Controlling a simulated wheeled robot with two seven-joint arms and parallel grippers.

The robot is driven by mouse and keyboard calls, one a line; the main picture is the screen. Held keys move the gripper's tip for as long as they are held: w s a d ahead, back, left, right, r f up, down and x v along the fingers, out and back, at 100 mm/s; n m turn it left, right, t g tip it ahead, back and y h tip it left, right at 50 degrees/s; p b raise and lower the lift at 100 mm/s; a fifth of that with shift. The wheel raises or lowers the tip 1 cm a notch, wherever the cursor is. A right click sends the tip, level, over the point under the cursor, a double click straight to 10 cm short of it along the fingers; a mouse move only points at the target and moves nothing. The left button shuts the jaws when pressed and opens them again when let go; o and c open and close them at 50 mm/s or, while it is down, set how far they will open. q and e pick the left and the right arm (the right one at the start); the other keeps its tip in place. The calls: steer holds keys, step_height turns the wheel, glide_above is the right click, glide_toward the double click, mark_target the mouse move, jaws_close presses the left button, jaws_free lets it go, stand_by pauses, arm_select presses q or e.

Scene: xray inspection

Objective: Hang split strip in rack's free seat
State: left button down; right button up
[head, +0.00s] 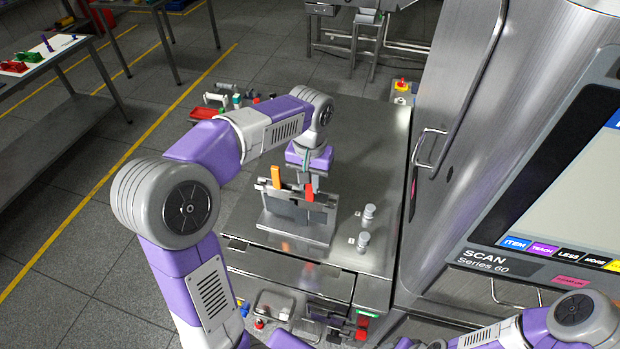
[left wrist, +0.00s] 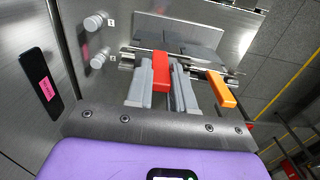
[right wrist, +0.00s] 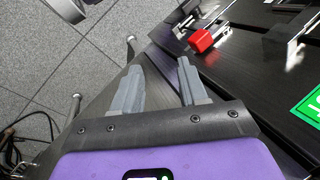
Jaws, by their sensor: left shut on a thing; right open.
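My left gripper (head: 308,186) is above the grey rack (head: 282,227) on the metal bench. It is shut on the red-topped strip (head: 309,193). In the left wrist view, the red top (left wrist: 161,72) sits between the two grey fingers, next to the rack's bar (left wrist: 146,49). An orange-topped strip (head: 276,178) hangs in the rack left of it in the head view, and it also shows in the left wrist view (left wrist: 222,90). Dark plates hang below the bar. I cannot see a split or whether the red-topped strip is seated. My right gripper (right wrist: 160,85) is open and empty.
Two round knobs (head: 365,238) stand right of the rack. The tall steel scanner (head: 470,110) and its screen panel are on the right. A dark panel with a red block (right wrist: 203,41) is beside my right gripper. Several small items lie behind my left arm.

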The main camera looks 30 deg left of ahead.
stand_by(0.4)
arm_select(q)
steer(key=shift+r+p, duration=0.15)
steer(key=shift+p, duration=0.15)
steer(key=shift+w, duration=0.2)
steer(key=shift+w+a+p, duration=0.15)
steer(key=shift+w+p, duration=0.3)
steer(key=shift+w, duration=0.1)
steer(key=shift+w+a+p, duration=0.15)
steer(key=shift+w+p, duration=0.25)
steer(key=shift+w, duration=0.15)
steer(key=shift+f+b, duration=0.65)
steer(key=shift+f, duration=0.4)
stand_by(0.5)
steer(key=c, duration=0.9)
jaws_free()
